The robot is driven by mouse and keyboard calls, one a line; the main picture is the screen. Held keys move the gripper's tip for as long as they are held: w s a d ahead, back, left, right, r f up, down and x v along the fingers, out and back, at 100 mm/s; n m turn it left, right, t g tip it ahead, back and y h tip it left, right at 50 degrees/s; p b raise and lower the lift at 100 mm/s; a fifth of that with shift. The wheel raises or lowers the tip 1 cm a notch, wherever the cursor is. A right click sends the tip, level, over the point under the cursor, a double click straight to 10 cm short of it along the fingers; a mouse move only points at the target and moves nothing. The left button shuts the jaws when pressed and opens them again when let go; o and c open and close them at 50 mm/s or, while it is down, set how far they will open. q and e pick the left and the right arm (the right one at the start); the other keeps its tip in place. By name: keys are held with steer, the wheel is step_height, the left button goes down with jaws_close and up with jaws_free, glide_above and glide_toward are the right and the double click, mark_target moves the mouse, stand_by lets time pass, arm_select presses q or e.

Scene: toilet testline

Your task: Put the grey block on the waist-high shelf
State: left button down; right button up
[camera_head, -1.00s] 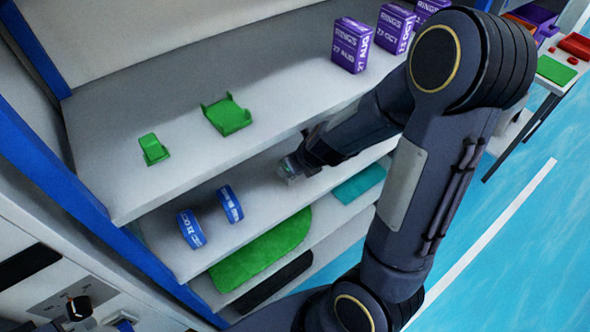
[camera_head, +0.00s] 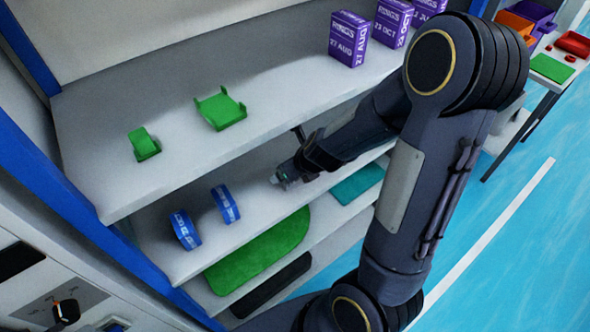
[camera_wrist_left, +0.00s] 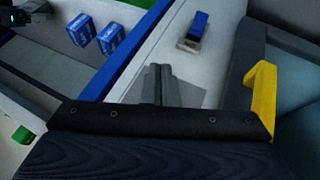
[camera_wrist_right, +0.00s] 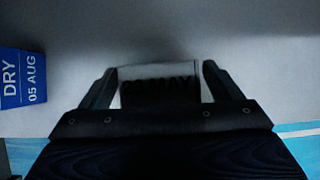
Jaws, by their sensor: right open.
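A grey block (camera_wrist_right: 158,85) with dark lettering ending in "MAY" stands on a pale surface in the right wrist view. The two fingers of my right gripper (camera_wrist_right: 160,92) are apart, one on each side of it; I cannot tell if they touch it. In the head view my right gripper (camera_head: 284,177) reaches over the middle shelf (camera_head: 175,258), below the upper shelf (camera_head: 85,140). The block cannot be made out clearly there. My left gripper (camera_wrist_left: 160,84) shows only in the left wrist view, fingers together and empty, above a pale surface.
Green holders (camera_head: 222,110) and purple boxes (camera_head: 348,38) stand on the upper shelf. Blue blocks (camera_head: 184,229) stand left of my right gripper on the middle shelf; one blue block (camera_wrist_right: 22,78) is close by. A green mat (camera_head: 258,250) lies lower. The upper shelf's edge overhangs.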

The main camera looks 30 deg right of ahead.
steer(key=shift+r, duration=0.3)
steer(key=s+d+r+p, duration=0.1)
steer(key=s+r+p, duration=0.25)
steer(key=s, duration=1.05)
steer(key=a+r+n+t+y, duration=0.15)
steer(key=a+r+n, duration=0.3)
steer(key=n, duration=0.45)
steer(key=a+r+n+g+y, duration=0.1)
steer(key=a+r+n+y, duration=0.3)
steer(key=n, duration=0.5)
steer(key=s+r+n+g+h, duration=0.1)
steer(key=s+r+n, duration=0.4)
steer(key=n, duration=1)
steer(key=shift+s+n+h, duration=0.2)
steer(key=shift+n+h, duration=0.1)
steer(key=shift+h, duration=0.25)
steer(key=shift+g, duration=0.25)
